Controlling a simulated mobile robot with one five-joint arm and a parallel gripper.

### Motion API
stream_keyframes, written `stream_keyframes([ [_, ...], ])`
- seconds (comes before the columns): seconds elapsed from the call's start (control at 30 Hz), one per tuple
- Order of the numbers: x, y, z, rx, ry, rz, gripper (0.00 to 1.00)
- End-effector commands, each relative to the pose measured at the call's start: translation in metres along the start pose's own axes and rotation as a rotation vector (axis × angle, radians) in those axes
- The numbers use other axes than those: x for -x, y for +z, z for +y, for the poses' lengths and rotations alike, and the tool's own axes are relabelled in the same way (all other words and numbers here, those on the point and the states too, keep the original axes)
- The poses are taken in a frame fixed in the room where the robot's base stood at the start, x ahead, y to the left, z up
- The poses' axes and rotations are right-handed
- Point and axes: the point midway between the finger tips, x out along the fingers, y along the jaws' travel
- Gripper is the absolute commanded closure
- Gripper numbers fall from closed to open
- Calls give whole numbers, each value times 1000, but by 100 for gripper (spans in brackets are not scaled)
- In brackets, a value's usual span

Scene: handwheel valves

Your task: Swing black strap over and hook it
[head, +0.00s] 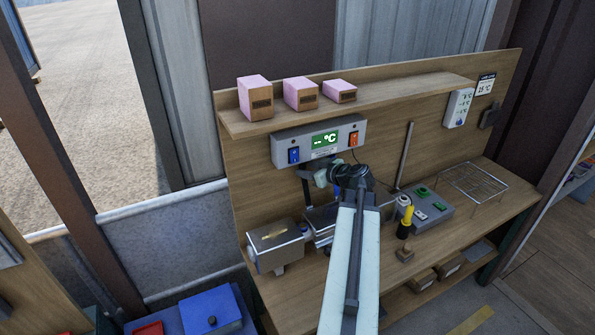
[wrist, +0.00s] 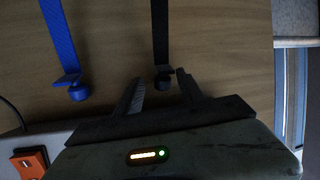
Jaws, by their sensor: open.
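The black strap (wrist: 161,35) runs down from the top edge in the wrist view and ends in a small black tab and knob (wrist: 163,78). My gripper (wrist: 160,87) is open, with one finger on each side of that end; I see no finger touching it. A blue strap (wrist: 59,38) with a similar blue knob lies to the left, outside the fingers. In the head view my gripper (head: 322,178) is just below the grey display box (head: 319,141), and my arm covers much of the area around it. I cannot make out the hook.
A metal box (head: 275,246), a yellow-topped tool (head: 406,222) and a wire rack (head: 473,182) stand on the bench. Pink boxes (head: 302,93) sit on the shelf.

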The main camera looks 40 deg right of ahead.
Motion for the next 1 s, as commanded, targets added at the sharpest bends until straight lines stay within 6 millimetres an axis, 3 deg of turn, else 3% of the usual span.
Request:
stream_keyframes([
  [0.23, -3, -1, -2, 1, -4, 0, 54],
  [0.4, -3, -1, -3, 2, -5, 0, 100],
  [1.0, -4, -2, -4, 3, -7, 1, 100],
])
